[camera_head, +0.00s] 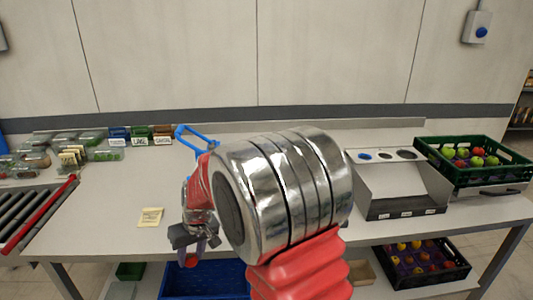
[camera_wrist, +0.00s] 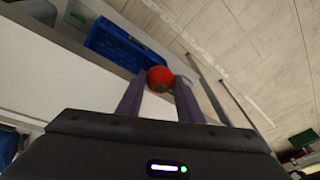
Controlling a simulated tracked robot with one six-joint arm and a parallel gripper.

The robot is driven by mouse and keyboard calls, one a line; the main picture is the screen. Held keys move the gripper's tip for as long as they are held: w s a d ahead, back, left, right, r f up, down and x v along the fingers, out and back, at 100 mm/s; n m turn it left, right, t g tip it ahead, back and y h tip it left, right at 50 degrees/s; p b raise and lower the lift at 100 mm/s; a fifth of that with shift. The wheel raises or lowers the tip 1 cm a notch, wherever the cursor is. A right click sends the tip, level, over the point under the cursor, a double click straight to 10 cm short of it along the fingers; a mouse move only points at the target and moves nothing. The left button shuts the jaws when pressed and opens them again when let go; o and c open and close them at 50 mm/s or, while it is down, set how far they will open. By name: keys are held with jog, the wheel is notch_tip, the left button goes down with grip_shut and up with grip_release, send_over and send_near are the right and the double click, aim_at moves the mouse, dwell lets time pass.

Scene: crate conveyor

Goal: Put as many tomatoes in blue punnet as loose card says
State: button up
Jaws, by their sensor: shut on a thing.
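My gripper (camera_head: 191,256) points down near the table's front edge in the head view. It is shut on a red tomato (camera_wrist: 160,79), held between the fingertips in the wrist view; the tomato also shows low in the head view (camera_head: 191,263). A loose yellow card (camera_head: 151,217) lies on the table left of my gripper; its writing is too small to read. A blue rim or handle (camera_head: 198,135) shows behind my arm, mostly hidden; I cannot tell whether it is the blue punnet or what it holds.
A blue crate (camera_head: 205,282) stands below the tabletop and shows in the wrist view (camera_wrist: 120,45). Clear punnets (camera_head: 88,138) and labelled boxes (camera_head: 140,133) stand back left, beside rollers (camera_head: 30,205). A silver unit (camera_head: 395,178) and a green crate of fruit (camera_head: 460,177) stand right.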

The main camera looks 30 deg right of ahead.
jog(key=shift+d, duration=0.3)
